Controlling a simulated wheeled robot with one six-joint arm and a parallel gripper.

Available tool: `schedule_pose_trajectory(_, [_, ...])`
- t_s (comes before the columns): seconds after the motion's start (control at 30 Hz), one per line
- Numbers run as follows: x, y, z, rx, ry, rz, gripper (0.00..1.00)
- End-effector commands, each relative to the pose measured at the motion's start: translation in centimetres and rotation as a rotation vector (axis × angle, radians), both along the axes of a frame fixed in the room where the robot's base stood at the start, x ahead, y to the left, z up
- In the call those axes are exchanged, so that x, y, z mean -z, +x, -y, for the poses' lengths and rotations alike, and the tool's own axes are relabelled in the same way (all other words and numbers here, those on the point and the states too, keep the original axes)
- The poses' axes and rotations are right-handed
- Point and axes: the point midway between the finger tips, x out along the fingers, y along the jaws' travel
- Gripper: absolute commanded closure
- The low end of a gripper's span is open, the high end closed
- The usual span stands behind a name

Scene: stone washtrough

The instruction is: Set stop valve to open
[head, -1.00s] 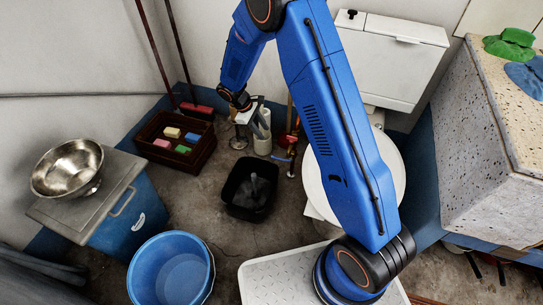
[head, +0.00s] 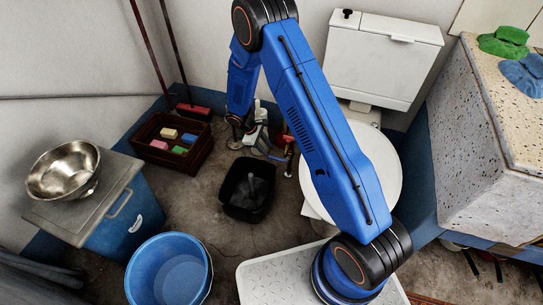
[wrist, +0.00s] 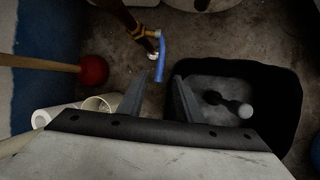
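The stop valve is a brass fitting with a blue lever handle (wrist: 161,58). In the wrist view it sits at the top centre, with the lever running up and down the picture. In the head view the small blue handle (head: 277,158) shows low beside the toilet. My gripper (wrist: 158,77) is open and empty. Its two grey fingers are apart, and the lever's lower end lies just beyond the gap between their tips; I cannot tell the exact distance.
A black bin (head: 235,204) stands just beside the valve and fills the right of the wrist view. White rolls (wrist: 95,105) and a red plunger (wrist: 93,70) are on the left. The toilet (head: 382,185) is to the right, a brown crate (head: 153,155) to the left.

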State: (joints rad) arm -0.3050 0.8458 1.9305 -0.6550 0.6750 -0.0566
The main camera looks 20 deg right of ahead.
Motion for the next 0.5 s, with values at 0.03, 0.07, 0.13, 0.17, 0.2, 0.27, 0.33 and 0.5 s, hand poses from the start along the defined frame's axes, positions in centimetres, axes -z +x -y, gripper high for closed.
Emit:
schedule_pose_trajectory(0.03, [0.9,-0.2,0.5,0.000,-0.001,-0.004,0.68])
schedule_pose_trajectory(0.07, [1.4,-0.2,0.6,-0.001,0.000,-0.003,0.68])
schedule_pose_trajectory(0.13, [2.5,-0.3,1.1,-0.001,-0.001,-0.003,0.68])
schedule_pose_trajectory(0.17, [2.9,-0.3,1.3,0.000,-0.001,-0.004,0.68])
schedule_pose_trajectory(0.2, [3.4,-0.3,1.6,0.000,0.000,-0.003,0.68])
schedule_pose_trajectory(0.27, [4.1,-0.3,1.9,0.000,0.000,-0.002,0.68])
schedule_pose_trajectory(0.33, [4.8,-0.4,2.2,0.001,-0.001,-0.002,0.68])
schedule_pose_trajectory(0.5, [5.7,-0.4,2.6,-0.002,0.000,-0.001,0.68])
